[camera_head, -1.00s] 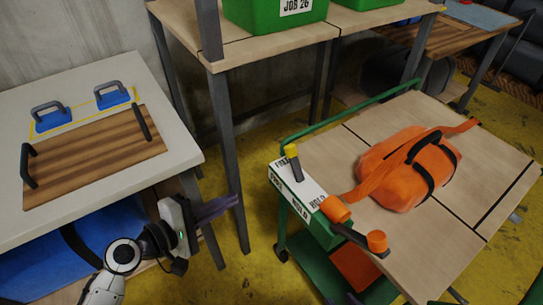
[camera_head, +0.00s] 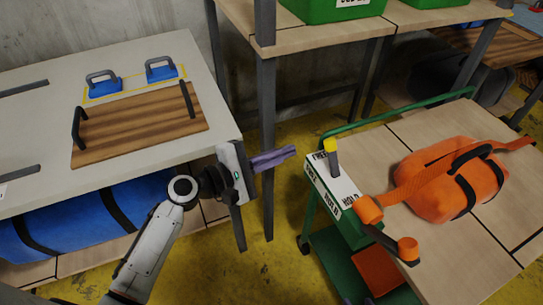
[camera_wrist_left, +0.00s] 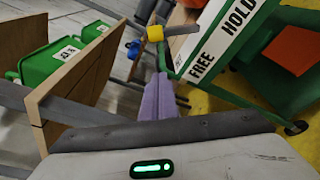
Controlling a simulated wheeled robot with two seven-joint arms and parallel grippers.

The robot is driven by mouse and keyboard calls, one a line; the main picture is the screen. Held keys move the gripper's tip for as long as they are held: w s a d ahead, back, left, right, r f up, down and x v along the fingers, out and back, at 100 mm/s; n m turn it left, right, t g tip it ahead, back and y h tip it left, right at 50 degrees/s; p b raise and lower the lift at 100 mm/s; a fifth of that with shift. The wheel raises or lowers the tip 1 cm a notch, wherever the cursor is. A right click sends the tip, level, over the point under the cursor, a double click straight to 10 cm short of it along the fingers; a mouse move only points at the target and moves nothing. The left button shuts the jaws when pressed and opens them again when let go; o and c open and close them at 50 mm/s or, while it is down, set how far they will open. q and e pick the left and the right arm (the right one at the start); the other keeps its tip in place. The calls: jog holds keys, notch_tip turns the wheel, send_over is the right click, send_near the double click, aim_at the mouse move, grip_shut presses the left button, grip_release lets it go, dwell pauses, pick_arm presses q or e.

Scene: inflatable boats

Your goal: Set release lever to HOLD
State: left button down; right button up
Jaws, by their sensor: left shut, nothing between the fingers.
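The release lever (camera_head: 332,158) is a grey bar with a yellow tip on the white-topped green box (camera_head: 340,190) at the left end of the cart. The box is lettered FREE at its far end and HOLD at its near end. The lever stands at the FREE end. In the left wrist view the lever (camera_wrist_left: 180,31) lies near FREE, with HOLD to the right. My left gripper (camera_head: 290,152) is shut and empty, its purple fingers left of the box, apart from the lever. The fingers also show in the left wrist view (camera_wrist_left: 158,100). My right gripper is not in view.
An orange bag (camera_head: 440,190) lies on the cart top. An orange-knobbed crank (camera_head: 385,238) sticks out at the cart's near left corner. A worktable with a wooden board (camera_head: 140,122) is at left. A shelf post (camera_head: 267,150) stands just behind my left gripper.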

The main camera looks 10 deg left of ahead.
aim_at(332, 147)
pick_arm(q)
jog(key=w+d+r+p, duration=0.1)
jog(key=d, duration=0.5)
jog(key=shift+w+r+p, duration=0.25)
jog(key=shift+r+p, duration=0.05)
jog(key=shift+p, duration=0.05)
pick_arm(e)
jog(key=shift+s+d+r, duration=0.2)
jog(key=shift+d+r, duration=0.1)
jog(key=shift+d, duration=0.05)
